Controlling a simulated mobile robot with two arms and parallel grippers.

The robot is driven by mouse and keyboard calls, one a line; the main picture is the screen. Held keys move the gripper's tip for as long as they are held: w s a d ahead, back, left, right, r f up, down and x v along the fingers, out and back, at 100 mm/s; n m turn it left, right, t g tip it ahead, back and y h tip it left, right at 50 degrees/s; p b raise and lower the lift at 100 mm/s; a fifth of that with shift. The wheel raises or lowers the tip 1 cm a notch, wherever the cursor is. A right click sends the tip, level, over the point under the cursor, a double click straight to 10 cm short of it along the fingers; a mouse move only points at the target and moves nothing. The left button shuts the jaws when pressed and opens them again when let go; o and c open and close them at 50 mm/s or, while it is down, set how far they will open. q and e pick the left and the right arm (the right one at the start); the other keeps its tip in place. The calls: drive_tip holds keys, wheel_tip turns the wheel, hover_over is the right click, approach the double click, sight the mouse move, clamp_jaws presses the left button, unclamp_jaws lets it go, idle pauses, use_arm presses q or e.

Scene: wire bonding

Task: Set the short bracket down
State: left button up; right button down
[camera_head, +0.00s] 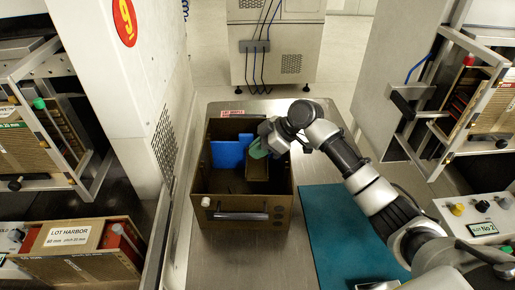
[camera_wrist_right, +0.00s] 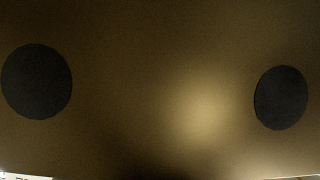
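My right gripper (camera_head: 262,150) reaches from the right into an open brown box (camera_head: 207,185). Its tip, with teal-green parts, is over a small brown piece (camera_head: 258,172), which may be the short bracket. The piece is inside the box, right of the middle, touching or very near the fingers. I cannot tell if the fingers are closed on it or if it rests on the floor of the box. In the right wrist view a brown surface (camera_wrist_right: 160,90) with two dark round spots fills the picture; no fingers show there. My left gripper is not in view.
A blue piece (camera_head: 229,155) stands at the back left inside the box. The box has a front handle (camera_head: 240,216) and stands on a metal table (camera_head: 235,265). A clear teal mat (camera_head: 340,235) lies to the right. Tall cabinet walls (camera_head: 130,80) flank the left.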

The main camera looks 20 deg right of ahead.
drive_tip(key=shift+s+a+f, duration=0.1)
drive_tip(key=shift+f, duration=0.4)
drive_tip(key=c, duration=1.6)
unclamp_jaws()
drive_tip(key=shift+f, duration=0.15)
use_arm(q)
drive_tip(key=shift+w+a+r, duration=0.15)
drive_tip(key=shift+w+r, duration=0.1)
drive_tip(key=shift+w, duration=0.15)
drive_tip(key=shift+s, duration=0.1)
use_arm(e)
drive_tip(key=shift+r, duration=0.4)
drive_tip(key=shift+d+r, duration=0.4)
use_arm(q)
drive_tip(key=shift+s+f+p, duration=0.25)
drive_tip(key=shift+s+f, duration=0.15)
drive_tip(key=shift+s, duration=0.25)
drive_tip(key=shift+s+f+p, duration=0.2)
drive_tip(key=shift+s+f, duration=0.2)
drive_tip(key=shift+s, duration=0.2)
use_arm(e)
drive_tip(key=v, duration=1.1)
drive_tip(key=shift+r, duration=0.35)
